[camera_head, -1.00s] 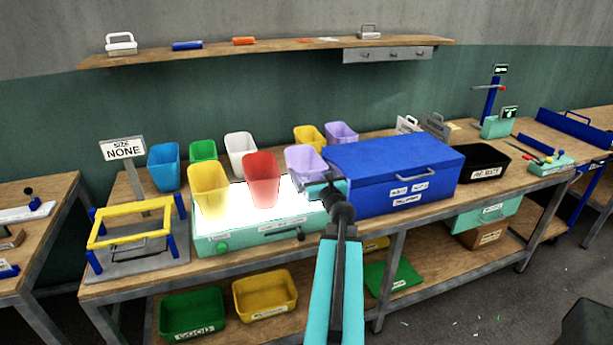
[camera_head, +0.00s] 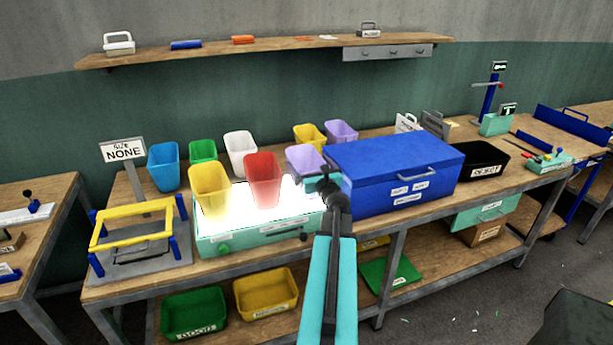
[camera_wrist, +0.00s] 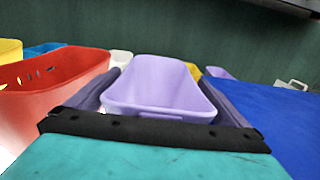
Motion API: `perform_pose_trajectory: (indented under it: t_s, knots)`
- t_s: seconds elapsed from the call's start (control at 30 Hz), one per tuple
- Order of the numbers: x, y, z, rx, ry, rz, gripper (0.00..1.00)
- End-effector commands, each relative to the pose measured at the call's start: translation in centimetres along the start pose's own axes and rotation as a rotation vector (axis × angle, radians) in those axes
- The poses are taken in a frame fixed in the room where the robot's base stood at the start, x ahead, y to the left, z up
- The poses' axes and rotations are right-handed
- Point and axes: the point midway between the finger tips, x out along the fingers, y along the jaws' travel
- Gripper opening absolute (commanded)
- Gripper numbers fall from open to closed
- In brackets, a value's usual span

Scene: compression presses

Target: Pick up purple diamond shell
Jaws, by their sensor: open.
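A light purple tapered shell (camera_head: 304,160) stands at the right end of the bright light table, beside the blue case. In the wrist view this purple shell (camera_wrist: 158,85) fills the middle, its open rim facing up. A second purple shell (camera_head: 340,132) stands behind it; its edge shows in the wrist view (camera_wrist: 219,73). No diamond mark is readable on either. My gripper (camera_head: 322,184) is open at the near side of the front shell. In the wrist view its dark fingers lie on the left and right of that shell; contact cannot be told.
A red shell (camera_head: 262,180) stands close on the left, with a yellow shell (camera_head: 209,188) beyond it. The blue case (camera_head: 392,172) stands close on the right. Blue, green, white and yellow shells stand behind. A shelf (camera_head: 270,50) hangs above on the wall.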

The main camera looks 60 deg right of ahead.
Motion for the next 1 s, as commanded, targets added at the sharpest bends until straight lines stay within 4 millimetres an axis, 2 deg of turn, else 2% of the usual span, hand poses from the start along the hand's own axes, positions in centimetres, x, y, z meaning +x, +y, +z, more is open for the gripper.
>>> perform_pose_trajectory:
  t_s: [0.23,0.27,0.5,0.8,1.0]
  knots:
    - [0.0,0.0,0.0,0.000,0.000,0.000,1.00]
    - [0.0,0.0,0.0,0.000,0.000,0.000,0.97]
    - [0.0,0.0,0.0,0.000,0.000,0.000,0.57]
    - [0.0,0.0,0.1,0.000,0.000,0.000,0.56]
    - [0.0,0.2,1.1,0.000,0.000,0.003,0.56]
